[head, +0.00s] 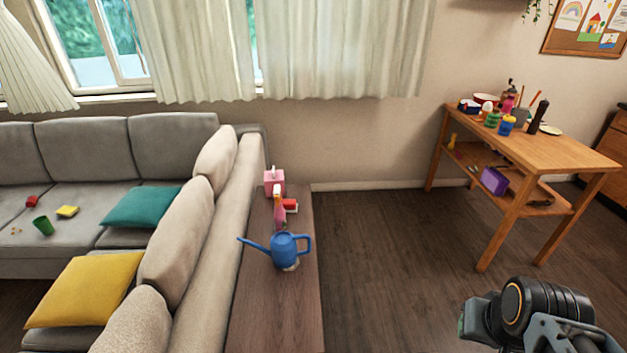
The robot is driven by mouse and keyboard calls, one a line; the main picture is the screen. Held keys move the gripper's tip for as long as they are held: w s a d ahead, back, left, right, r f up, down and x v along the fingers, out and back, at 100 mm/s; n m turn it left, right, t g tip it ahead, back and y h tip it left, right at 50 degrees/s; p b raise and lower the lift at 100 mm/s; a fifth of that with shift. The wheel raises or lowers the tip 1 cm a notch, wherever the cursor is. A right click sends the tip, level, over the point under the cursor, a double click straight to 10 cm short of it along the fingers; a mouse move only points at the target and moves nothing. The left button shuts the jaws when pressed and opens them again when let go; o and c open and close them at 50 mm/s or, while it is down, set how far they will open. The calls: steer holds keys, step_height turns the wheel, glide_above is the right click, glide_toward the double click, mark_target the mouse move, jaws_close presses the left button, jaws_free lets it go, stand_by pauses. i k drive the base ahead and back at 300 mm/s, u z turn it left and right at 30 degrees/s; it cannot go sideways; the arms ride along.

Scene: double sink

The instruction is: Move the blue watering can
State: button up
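The blue watering can (284,247) stands upright on a narrow dark wooden side table (273,322) behind the sofa. Its long spout points left and its handle points right. Part of my arm shows at the lower right, apart from the can and to its right. My gripper's fingertips cannot be made out, so whether it is open or shut does not show.
A pink box (274,176) and a red item (290,205) stand behind the can on the same table. The grey sofa (205,290) borders the table on the left. A wooden table (560,155) with several small items is at the right. Dark floor (390,250) between is clear.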

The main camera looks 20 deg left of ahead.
mark_target(283, 252)
steer(key=i, duration=3.05)
steer(key=u, duration=4.7)
steer(key=i, duration=0.5)
steer(key=z, duration=0.05)
